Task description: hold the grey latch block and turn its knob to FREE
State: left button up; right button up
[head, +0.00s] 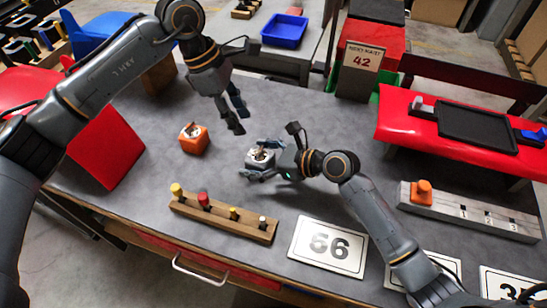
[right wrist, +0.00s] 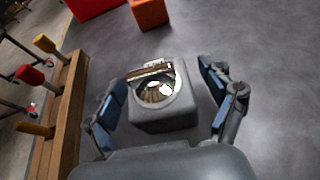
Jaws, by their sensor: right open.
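The grey latch block (head: 261,157) sits on the grey bench top near the middle of the head view. In the right wrist view the grey latch block (right wrist: 166,118) shows a round recess on top with a knob (right wrist: 156,90) and a pale strip beside it; I cannot read any lettering. My right gripper (head: 262,161) is open at the block. In the wrist view its fingers (right wrist: 166,98) stand one on each side of the block, with visible gaps. My left gripper (head: 240,120) hangs above the bench, behind and left of the block, empty, its fingers apart.
An orange block (head: 194,139) with a similar top stands left of the grey one. A wooden rack (head: 222,219) with several coloured pegs lies in front. A number card (head: 328,247) lies front right. A grey rail (head: 470,211) with an orange slider is at right.

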jog(key=shift+x, duration=1.1)
